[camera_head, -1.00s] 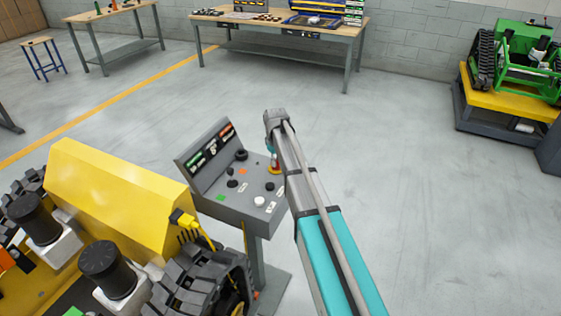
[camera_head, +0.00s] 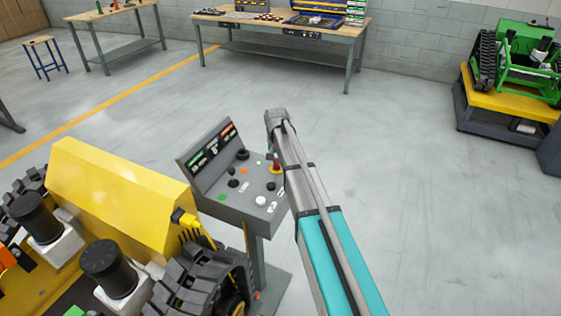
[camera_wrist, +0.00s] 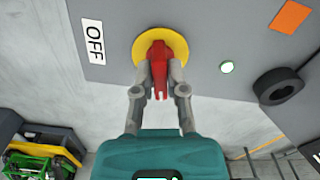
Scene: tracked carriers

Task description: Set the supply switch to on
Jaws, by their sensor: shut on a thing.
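The supply switch is a red handle (camera_wrist: 158,72) on a round yellow plate (camera_wrist: 147,35), set in the grey control panel (camera_wrist: 190,12). In the head view the red handle (camera_head: 276,165) stands at the panel's right edge. In the wrist view my gripper (camera_wrist: 160,75) has a finger on each side of the handle and is shut on it. The handle extends from the plate toward my gripper's body. A white OFF label (camera_wrist: 93,42) lies left of the plate. No ON label shows. In the head view my arm hides most of my gripper.
In the head view a yellow tracked carrier (camera_head: 120,190) stands close left of the panel. The floor to the right is open.

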